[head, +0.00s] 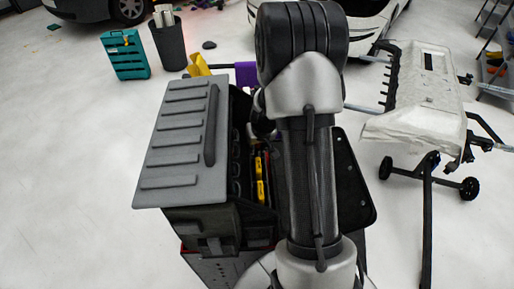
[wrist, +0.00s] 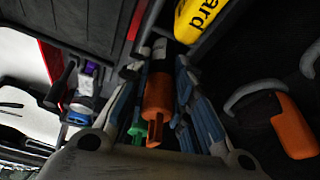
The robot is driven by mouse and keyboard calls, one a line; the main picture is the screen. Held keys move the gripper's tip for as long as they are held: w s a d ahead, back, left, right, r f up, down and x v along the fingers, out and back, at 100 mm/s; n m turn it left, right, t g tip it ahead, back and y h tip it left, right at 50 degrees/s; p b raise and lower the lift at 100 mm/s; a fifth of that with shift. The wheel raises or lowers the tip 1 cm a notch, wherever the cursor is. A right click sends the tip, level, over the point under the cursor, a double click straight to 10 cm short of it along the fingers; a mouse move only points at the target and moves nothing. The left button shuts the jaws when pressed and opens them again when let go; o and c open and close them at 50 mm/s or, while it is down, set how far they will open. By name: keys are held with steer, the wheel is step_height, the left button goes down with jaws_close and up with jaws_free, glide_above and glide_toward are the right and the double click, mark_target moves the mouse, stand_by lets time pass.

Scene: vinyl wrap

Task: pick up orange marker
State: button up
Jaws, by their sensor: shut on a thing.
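In the wrist view, an orange marker (wrist: 158,92) with a dark upper part lies lengthwise between the two blue-grey fingers of my gripper (wrist: 160,78). My gripper is shut on it. A small green tip (wrist: 138,130) shows beside the marker's lower end, close to the left finger. In the head view my arm hides the gripper and the marker; the arm reaches down over the open black toolbox (head: 205,220).
The toolbox's grey lid (head: 180,140) stands to the left. Yellow items (head: 260,180) lie inside. The wrist view shows a yellow labelled object (wrist: 200,16) and an orange-handled tool (wrist: 295,127) nearby. A wheeled stand (head: 420,95) is at right.

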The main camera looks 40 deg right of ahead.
steer(key=shift+c, duration=0.3)
steer(key=shift+r+p, duration=0.5)
steer(key=shift+r, duration=0.1)
step_height(320, 180, up, 19)
steer(key=p, duration=0.7)
steer(key=shift+f, duration=0.1)
steer(key=shift+c, duration=0.2)
